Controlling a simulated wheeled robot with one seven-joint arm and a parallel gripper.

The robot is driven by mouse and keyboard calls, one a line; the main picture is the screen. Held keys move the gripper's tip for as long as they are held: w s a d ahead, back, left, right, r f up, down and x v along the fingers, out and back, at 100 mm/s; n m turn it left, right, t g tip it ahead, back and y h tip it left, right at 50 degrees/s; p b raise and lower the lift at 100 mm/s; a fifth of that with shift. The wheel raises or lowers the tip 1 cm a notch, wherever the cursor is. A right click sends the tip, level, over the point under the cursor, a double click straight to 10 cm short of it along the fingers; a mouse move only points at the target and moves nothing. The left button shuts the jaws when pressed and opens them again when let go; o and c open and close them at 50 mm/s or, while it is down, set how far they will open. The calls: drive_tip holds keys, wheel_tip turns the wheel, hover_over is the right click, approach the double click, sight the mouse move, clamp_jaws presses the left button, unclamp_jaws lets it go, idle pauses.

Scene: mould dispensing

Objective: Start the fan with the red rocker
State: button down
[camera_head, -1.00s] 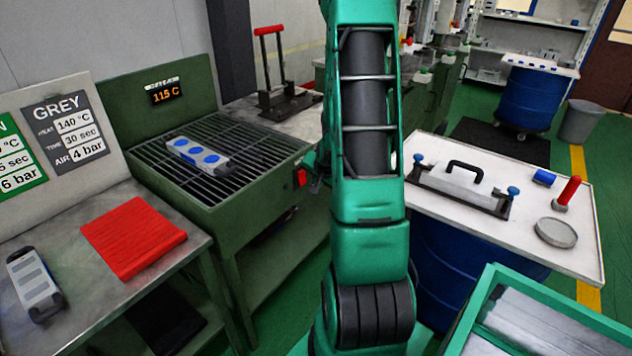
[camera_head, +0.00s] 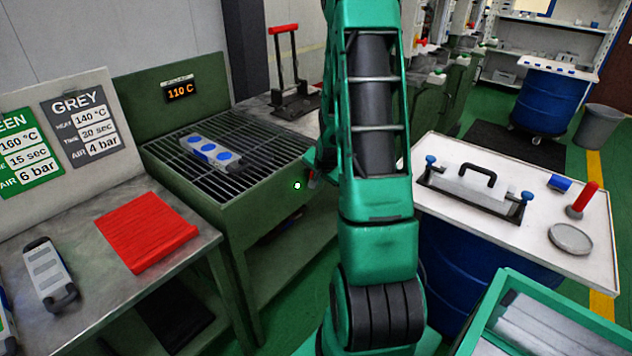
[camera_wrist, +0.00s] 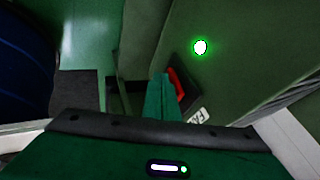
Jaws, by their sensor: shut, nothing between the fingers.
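The red rocker (camera_wrist: 179,84) shows in the wrist view in its dark housing, partly hidden by my gripper, beside a white label (camera_wrist: 198,116) that seems to read FAN. My gripper (camera_wrist: 160,78) is shut and empty, its fingertips right at the rocker; I cannot tell whether they touch. A round lamp glows green (camera_wrist: 200,47) on the green cabinet. The lamp (camera_head: 297,185) also shows in the head view, on the cooling bench (camera_head: 240,205). There my arm hides the gripper and most of the rocker.
On the bench grille lies a grey mould with blue ovals (camera_head: 211,153), below a display (camera_head: 180,91) reading 110 C. A red mat (camera_head: 145,231) and a grey mould (camera_head: 50,274) lie on the left table. A white table (camera_head: 470,220) stands right of my arm.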

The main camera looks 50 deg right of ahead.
drive_tip(key=shift+r, duration=0.85)
drive_tip(key=s+a+r, duration=0.2)
drive_tip(key=s+r, duration=0.5)
drive_tip(key=s, duration=0.2)
drive_tip(key=shift+s+a+r, duration=0.25)
drive_tip(key=shift+a+r, duration=0.05)
drive_tip(key=shift+a, duration=0.1)
drive_tip(key=shift+w+f, duration=0.2)
drive_tip(key=shift+w, duration=0.05)
idle(0.7)
drive_tip(key=shift+f, duration=0.1)
